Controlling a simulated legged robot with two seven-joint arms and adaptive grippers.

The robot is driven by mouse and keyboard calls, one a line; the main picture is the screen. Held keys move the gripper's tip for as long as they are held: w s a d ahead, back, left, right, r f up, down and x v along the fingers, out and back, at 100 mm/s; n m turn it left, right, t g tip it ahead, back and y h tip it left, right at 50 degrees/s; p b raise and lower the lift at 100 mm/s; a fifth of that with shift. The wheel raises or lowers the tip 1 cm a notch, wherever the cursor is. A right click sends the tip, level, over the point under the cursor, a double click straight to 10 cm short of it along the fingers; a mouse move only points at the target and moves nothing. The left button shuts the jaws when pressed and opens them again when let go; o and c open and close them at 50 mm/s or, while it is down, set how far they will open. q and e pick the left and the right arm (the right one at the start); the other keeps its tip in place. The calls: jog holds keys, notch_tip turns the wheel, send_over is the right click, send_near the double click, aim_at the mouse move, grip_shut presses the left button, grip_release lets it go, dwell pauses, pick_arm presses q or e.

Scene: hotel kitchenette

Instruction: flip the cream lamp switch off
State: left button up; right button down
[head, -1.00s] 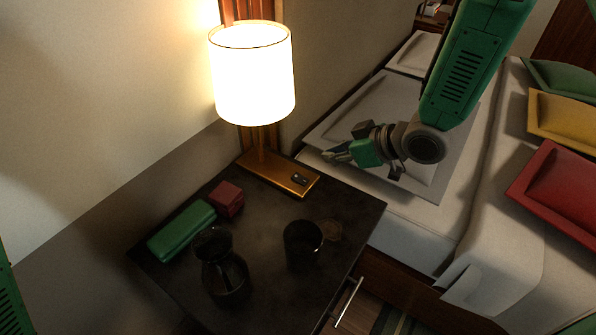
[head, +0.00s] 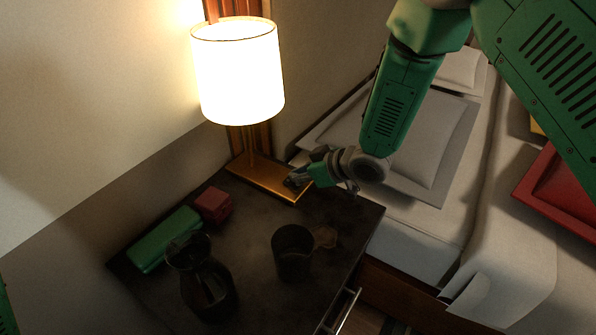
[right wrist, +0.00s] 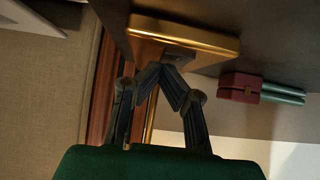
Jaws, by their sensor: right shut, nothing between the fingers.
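The lamp (head: 240,75) has a cream shade, lit brightly, on a brass base (head: 255,175) at the back of the dark nightstand. The base also shows at the top of the right wrist view (right wrist: 205,38). My right gripper (head: 297,182) is shut and empty at the base's right end, where the switch is. It covers the switch in the head view. In the right wrist view a dark switch patch (right wrist: 178,54) shows just beyond the fingertips (right wrist: 163,68); I cannot tell whether they touch it. My left gripper is out of view.
On the nightstand (head: 250,215) are a green case (head: 165,238), a red box (head: 213,205), a dark carafe (head: 207,285), a dark cup (head: 293,255) and a small brown coaster (head: 326,236). The bed with pillows (head: 425,140) is at the right; the wall is behind.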

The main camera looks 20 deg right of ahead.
jog(key=shift+a, duration=0.75)
jog(key=shift+d+f, duration=0.15)
jog(key=shift+d, duration=0.2)
jog(key=shift+s+d, duration=0.1)
jog(key=shift+d, duration=0.15)
jog(key=shift+s+d+f+p, duration=0.15)
jog(key=shift+s+f+p, duration=0.05)
jog(key=shift+s+p, duration=0.4)
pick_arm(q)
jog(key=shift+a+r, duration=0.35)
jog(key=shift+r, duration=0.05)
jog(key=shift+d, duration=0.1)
pick_arm(e)
jog(key=shift+s+d, duration=0.1)
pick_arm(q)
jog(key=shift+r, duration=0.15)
